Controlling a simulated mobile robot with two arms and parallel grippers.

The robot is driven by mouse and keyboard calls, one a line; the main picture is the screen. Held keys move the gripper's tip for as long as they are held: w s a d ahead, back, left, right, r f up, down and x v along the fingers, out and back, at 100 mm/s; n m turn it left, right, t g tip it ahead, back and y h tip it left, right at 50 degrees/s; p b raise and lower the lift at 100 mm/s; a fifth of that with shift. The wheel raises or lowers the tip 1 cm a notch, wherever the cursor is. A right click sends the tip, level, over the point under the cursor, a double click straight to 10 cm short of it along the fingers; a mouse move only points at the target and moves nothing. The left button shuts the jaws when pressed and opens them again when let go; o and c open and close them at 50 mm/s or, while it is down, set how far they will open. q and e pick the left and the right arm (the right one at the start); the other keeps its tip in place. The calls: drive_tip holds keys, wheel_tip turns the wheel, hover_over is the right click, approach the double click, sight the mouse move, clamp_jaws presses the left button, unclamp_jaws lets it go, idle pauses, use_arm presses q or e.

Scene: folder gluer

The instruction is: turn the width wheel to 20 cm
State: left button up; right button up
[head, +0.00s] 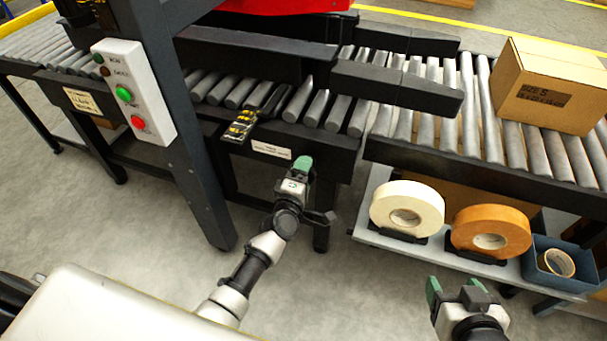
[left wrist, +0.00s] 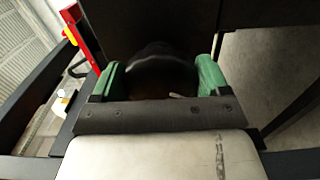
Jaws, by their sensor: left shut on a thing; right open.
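My left gripper (head: 301,168) is at the front edge of the conveyor, just right of a small white label (head: 271,151). In the left wrist view its green fingers (left wrist: 160,80) are shut on a dark round knob, which I take as the width wheel (left wrist: 158,62). The wheel is hidden behind the gripper in the head view. A black scale strip with yellow marks (head: 239,127) lies at the conveyor edge, left of the label. Its figures are too small to read. My right gripper (head: 456,291) is open and empty at the lower right, before the tape shelf.
A cardboard box (head: 548,85) sits on the right rollers. A white tape roll (head: 407,209), an orange roll (head: 490,232) and a blue bin (head: 556,268) stand on a low shelf. A black post (head: 190,150) with a button panel (head: 134,92) stands left of my left gripper.

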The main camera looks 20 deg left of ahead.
use_arm(q)
drive_tip(key=shift+f, duration=0.1)
idle(0.3)
drive_tip(key=o, duration=0.9)
drive_tip(key=shift+s, duration=0.1)
drive_tip(key=shift+s, duration=0.3)
drive_tip(key=s+p, duration=0.2)
drive_tip(key=s, duration=0.8)
drive_tip(key=shift+a, duration=0.2)
use_arm(e)
drive_tip(key=s+d+f+g+h, duration=0.1)
drive_tip(key=s+d+f+g, duration=0.1)
drive_tip(key=s+g, duration=0.3)
drive_tip(key=shift+s+d+f, duration=0.2)
drive_tip(key=shift+s+f, duration=0.4)
drive_tip(key=shift+f, duration=0.1)
